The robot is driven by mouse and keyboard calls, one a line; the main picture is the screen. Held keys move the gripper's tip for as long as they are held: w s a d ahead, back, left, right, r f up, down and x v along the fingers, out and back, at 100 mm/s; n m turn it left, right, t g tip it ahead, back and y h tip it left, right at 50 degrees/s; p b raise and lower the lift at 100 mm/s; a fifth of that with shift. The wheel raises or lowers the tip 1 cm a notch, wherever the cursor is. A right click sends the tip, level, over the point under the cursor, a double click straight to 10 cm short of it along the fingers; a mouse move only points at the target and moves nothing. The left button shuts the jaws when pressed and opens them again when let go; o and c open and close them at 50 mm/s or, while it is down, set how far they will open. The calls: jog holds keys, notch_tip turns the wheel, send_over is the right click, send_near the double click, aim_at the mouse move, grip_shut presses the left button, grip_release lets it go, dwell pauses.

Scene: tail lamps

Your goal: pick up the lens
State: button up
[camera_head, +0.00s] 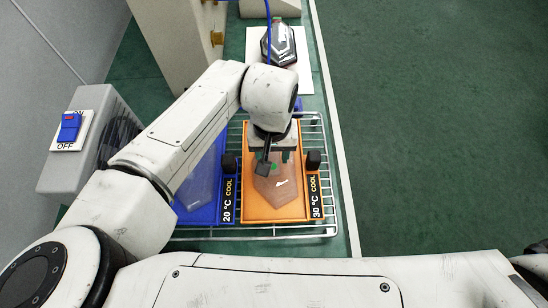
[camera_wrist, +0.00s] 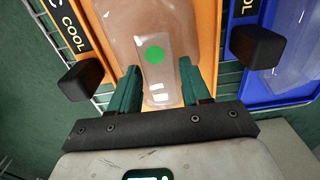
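A clear, pinkish-looking lens (camera_head: 277,187) with a green dot lies in the orange tray marked 30 °C COOL (camera_head: 248,212). In the wrist view the lens (camera_wrist: 158,30) shows its narrower end between my fingers. A second clear lens (camera_head: 199,186) lies in the blue tray marked 20 °C COOL (camera_head: 207,215), partly hidden by my arm. My gripper (camera_head: 272,158) is over the far part of the orange tray. In the wrist view its green fingers (camera_wrist: 159,70) are apart, one on each side of the lens end. I cannot tell whether they touch it.
Both trays rest on a wire rack (camera_head: 325,230). Black knobs (camera_head: 313,160) stand at the tray sides, close to my gripper. A dark lamp housing (camera_head: 279,45) sits on a white pad at the back. A grey box with a blue switch (camera_head: 69,127) is at left. Floor at right is clear.

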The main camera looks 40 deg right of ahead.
grip_shut()
jog(key=shift+r, duration=0.1)
dwell(0.5)
